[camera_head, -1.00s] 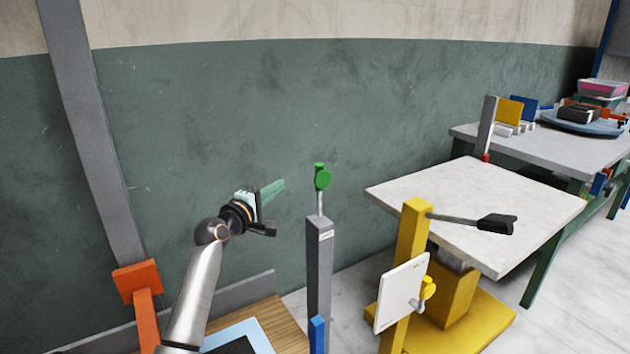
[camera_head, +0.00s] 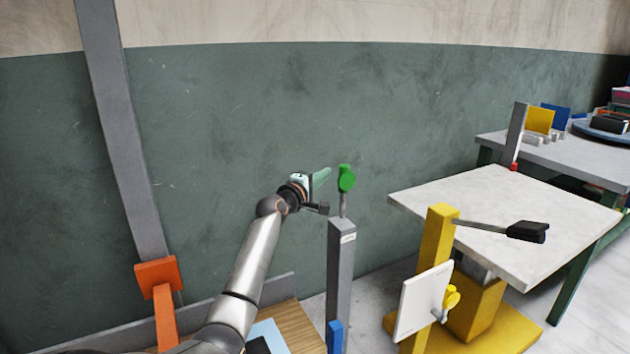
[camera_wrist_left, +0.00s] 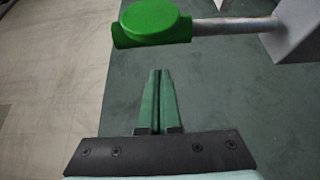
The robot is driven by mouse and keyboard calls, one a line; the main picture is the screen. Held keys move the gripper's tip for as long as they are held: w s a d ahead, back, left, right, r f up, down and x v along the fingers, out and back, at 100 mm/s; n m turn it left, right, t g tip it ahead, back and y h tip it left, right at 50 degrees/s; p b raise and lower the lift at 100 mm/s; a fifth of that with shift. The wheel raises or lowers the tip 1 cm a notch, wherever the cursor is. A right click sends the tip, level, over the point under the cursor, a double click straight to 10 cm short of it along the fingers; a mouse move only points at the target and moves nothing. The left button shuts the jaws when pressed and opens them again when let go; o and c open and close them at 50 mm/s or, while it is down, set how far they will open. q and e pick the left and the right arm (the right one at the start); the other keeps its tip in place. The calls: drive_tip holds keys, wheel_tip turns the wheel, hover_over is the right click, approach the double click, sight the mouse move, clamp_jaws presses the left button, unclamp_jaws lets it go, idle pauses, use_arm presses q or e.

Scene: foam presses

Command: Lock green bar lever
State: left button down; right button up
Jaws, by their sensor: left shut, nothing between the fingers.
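The green lever knob (camera_head: 346,178) sits at the top of a thin metal rod, which rises from the grey post (camera_head: 341,270). In the left wrist view the green knob (camera_wrist_left: 155,22) is at the top, on the end of the rod that runs right to the grey post. My left gripper (camera_head: 325,174) is shut and empty, just left of the knob in the head view. In the left wrist view its green fingers (camera_wrist_left: 160,78) lie together, pointing toward the knob, with a small gap visible between tips and knob. My right gripper is not in view.
A yellow stand (camera_head: 440,236) with a black-handled lever (camera_head: 527,231) and a white panel (camera_head: 420,300) stands to the right, before a pale tabletop (camera_head: 500,190). A blue piece (camera_head: 335,336) is at the post's lower front. An orange bracket (camera_head: 158,278) is at left.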

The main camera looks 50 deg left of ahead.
sight(344, 192)
use_arm(q)
drive_tip(key=shift+s+d, duration=0.2)
drive_tip(key=shift+d, duration=1.25)
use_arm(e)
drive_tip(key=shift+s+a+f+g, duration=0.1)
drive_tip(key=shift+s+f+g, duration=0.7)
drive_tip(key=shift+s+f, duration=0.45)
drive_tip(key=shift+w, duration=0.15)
